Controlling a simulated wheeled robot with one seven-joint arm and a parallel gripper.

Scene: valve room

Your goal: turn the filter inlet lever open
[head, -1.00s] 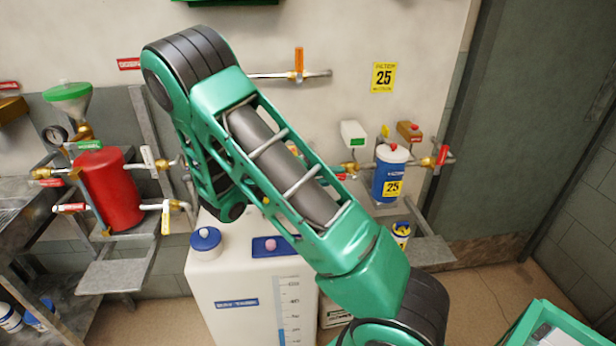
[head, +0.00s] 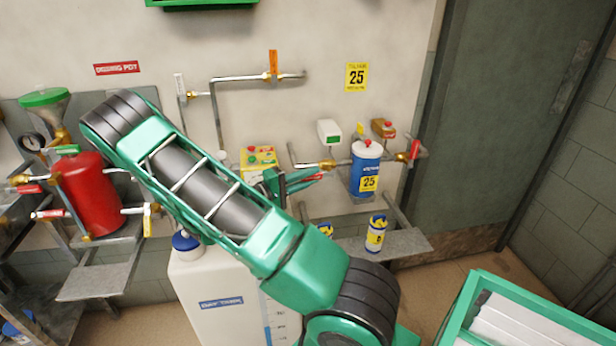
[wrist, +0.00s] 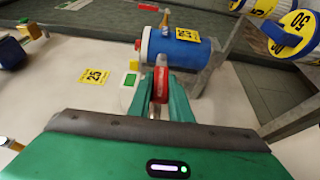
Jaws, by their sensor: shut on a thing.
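The blue filter housing (head: 366,172) with a white cap and a yellow 25 label hangs on the wall right of centre. It also shows in the wrist view (wrist: 185,52). Its left-hand brass valve (head: 327,165) sits on the pipe on the left. The red inlet lever (head: 313,178) is at that valve, partly covered by my green fingers. In the wrist view the red lever (wrist: 161,80) stands between my two fingers. My gripper (wrist: 160,93) is shut on it; it also shows in the head view (head: 318,177). The lever's exact angle to the pipe is hard to tell.
A red-handled valve (head: 414,150) is on the filter's right. A grey shelf (head: 405,243) with a yellow-and-blue canister (head: 376,234) is below. A white tank (head: 205,290) stands under my arm. A green crate (head: 540,318) is at lower right.

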